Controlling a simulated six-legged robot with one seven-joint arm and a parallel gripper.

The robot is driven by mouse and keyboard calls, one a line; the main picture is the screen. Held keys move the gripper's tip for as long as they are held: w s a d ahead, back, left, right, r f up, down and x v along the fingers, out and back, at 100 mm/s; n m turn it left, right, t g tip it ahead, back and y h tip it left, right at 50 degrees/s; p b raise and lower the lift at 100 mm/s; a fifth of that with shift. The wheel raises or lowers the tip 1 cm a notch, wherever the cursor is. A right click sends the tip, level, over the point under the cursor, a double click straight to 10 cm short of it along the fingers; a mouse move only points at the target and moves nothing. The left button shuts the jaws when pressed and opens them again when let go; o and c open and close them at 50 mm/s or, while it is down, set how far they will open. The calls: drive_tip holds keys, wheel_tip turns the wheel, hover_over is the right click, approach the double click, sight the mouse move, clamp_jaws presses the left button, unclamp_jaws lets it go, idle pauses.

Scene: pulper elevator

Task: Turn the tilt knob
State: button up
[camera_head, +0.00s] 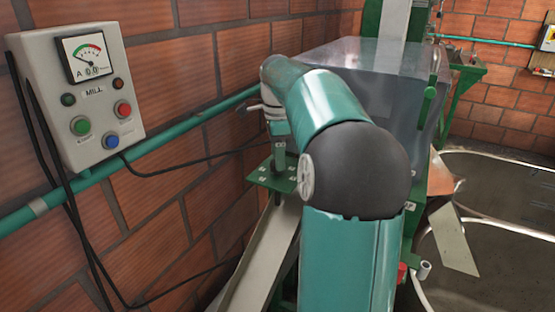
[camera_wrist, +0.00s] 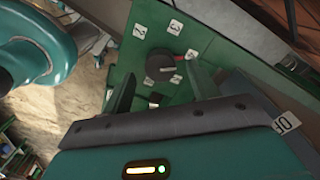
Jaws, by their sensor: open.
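The tilt knob (camera_wrist: 160,66), a round black knob with a red pointer, sits on a green plate (camera_wrist: 208,50) with white number labels around it in the wrist view. The red pointer points right. My gripper (camera_wrist: 162,78) is open, with one finger on the left and one on the right of the knob's near side. I cannot tell whether either finger touches it. In the head view the labelled green plate (camera_head: 262,180) is below the end of my arm, and the knob cannot be made out there.
A teal pipe (camera_head: 160,138) runs along the wall. A large transparent tank (camera_head: 365,75) stands behind my arm. A pale chute (camera_head: 262,255) slopes down below the plate.

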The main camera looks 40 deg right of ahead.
drive_tip(key=shift+f, duration=1)
drive_tip(key=c, duration=1)
drive_tip(key=shift+n, duration=0.3)
drive_tip(key=n, duration=1.1)
drive_tip(key=shift+n, duration=0.3)
drive_tip(key=n, duration=1.1)
drive_tip(key=shift+n, duration=0.4)
